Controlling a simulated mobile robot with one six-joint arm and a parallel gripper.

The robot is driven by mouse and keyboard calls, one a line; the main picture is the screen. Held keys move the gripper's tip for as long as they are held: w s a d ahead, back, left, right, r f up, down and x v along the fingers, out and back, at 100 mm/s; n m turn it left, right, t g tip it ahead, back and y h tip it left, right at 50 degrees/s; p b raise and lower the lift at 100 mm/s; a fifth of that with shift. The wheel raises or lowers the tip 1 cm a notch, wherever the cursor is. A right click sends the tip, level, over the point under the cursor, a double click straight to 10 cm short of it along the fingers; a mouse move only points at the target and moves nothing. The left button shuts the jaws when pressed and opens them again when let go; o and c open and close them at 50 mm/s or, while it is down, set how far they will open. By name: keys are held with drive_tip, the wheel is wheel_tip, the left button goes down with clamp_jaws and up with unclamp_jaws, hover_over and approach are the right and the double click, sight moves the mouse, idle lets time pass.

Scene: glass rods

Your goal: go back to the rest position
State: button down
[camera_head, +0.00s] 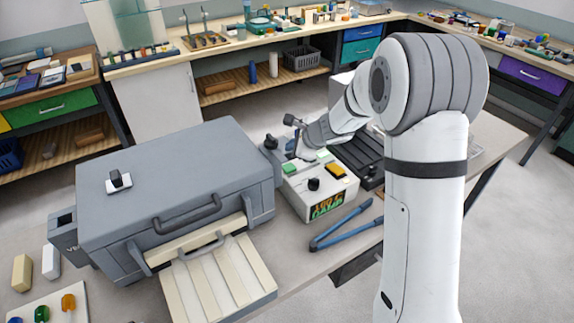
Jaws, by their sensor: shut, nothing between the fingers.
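My white arm rises at the right and bends over the table. My gripper (300,150) is at its far end, low over the back of the white control box. It is small and partly hidden, and looks shut and empty. The control box (330,200) has green and yellow buttons, a black knob and a lit display on its front. The large grey case (160,180) stands left of my gripper with its lid down. A drawer-like tray (217,280) with pale strips sticks out at its front.
Blue-handled long pliers (340,228) lie at the table's front edge. A black ribbed unit (360,155) stands right of the control box. Pale blocks (22,272) and a board with coloured pieces (50,305) lie at the lower left. Open floor separates the table from the back benches.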

idle(0.6)
drive_tip(key=s+d+r+n+g, duration=0.1)
drive_tip(key=s+d+r+n, duration=0.1)
drive_tip(key=s+r+n, duration=0.4)
drive_tip(key=s+d+r+n+h, duration=0.1)
drive_tip(key=s+d+n, duration=0.3)
drive_tip(key=s, duration=0.5)
drive_tip(key=s+d+r+n+g+h, duration=0.1)
drive_tip(key=s+d+r+n+h, duration=0.1)
drive_tip(key=s+d, duration=0.4)
drive_tip(key=s+d+r+n+g+h, duration=0.1)
drive_tip(key=s+d+n, duration=0.4)
drive_tip(key=s, duration=0.9)
drive_tip(key=r+h, duration=0.1)
drive_tip(key=h, duration=0.1)
drive_tip(key=shift+d+r+n+h, duration=0.2)
drive_tip(key=shift+r+n+h, duration=0.1)
drive_tip(key=shift+n, duration=0.1)
